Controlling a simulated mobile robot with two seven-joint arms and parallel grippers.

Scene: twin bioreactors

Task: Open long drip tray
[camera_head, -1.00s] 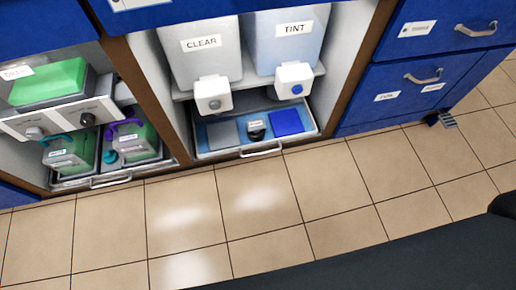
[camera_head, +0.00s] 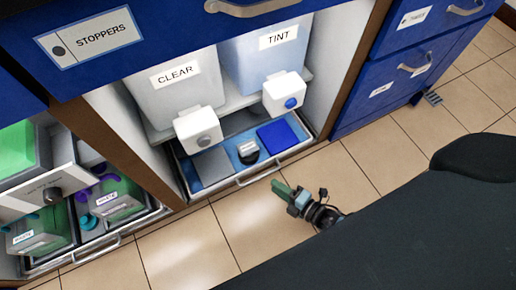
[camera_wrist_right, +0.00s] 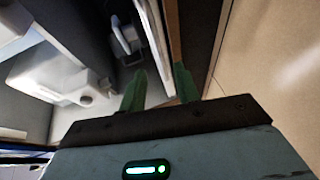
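A long, shallow drip tray with a pale rim (camera_head: 186,181) and a bar handle (camera_head: 267,171) lies below the CLEAR (camera_head: 176,82) and TINT (camera_head: 268,58) containers. Its blue inside shows a grey pad (camera_head: 212,166), a dark round item (camera_head: 248,152) and a blue pad (camera_head: 279,137). My right gripper (camera_head: 282,188) is over the floor, close in front of the tray's handle. In the right wrist view its green fingers (camera_wrist_right: 160,91) are apart, with a tray edge beyond them. I cannot tell whether they touch the handle. My left gripper is out of view.
White dispensers (camera_head: 199,129) hang above the tray. At the left, another tray (camera_head: 119,239) holds WASTE bottles (camera_head: 117,198). A STOPPERS drawer (camera_head: 90,38) is above, and blue drawers (camera_head: 378,92) stand at the right. Tiled floor (camera_head: 190,245) in front is clear.

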